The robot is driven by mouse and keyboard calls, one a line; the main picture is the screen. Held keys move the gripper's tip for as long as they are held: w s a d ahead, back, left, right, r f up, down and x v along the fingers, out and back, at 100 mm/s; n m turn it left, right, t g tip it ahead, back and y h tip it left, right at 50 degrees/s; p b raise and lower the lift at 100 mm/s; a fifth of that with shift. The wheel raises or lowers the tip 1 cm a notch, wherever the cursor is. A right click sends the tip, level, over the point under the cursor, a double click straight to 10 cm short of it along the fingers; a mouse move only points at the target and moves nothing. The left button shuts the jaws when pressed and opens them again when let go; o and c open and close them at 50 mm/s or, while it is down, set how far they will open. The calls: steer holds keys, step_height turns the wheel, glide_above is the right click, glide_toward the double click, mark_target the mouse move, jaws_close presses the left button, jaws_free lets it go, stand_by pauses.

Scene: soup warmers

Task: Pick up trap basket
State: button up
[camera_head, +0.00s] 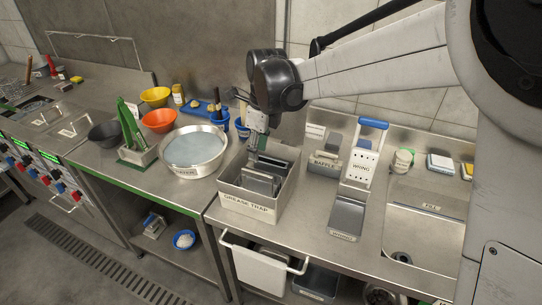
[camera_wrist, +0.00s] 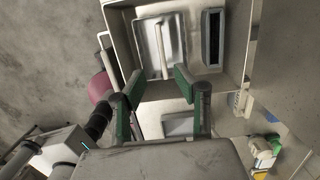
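The grey box labelled GREASE TRAP (camera_head: 246,205) stands on the steel counter, open at the top. Inside it is a grey metal piece with a raised bar handle (camera_head: 262,178), which looks like the trap basket; I cannot read a label on it. My gripper (camera_head: 256,150) points down at the back part of the box, above this piece. In the wrist view the green-padded fingers of my gripper (camera_wrist: 161,82) are spread with nothing between them. The bar handle (camera_wrist: 167,40) lies beyond the fingertips. Contact with the box cannot be told.
A round pan (camera_head: 194,148) stands left of the box. A piece labelled BAFFLE (camera_head: 325,163) and a blue-handled perforated plate (camera_head: 362,160) stand to the right. A sink (camera_head: 425,210) is further right. A white towel (camera_head: 260,270) hangs on the front rail.

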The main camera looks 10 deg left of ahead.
mark_target(257, 174)
steer(key=f, duration=0.5)
steer(key=shift+w+a, duration=0.1)
steer(key=shift+a, duration=0.2)
step_height(257, 174, down, 4)
steer(key=shift+w+f+p, duration=0.1)
steer(key=shift+w+p, duration=0.05)
steer(key=shift+p, duration=0.15)
steer(key=shift+a+f, duration=0.1)
steer(key=shift+f, duration=0.4)
steer(key=shift+f+b, duration=0.25)
steer(key=shift+b, duration=0.15)
jaws_close()
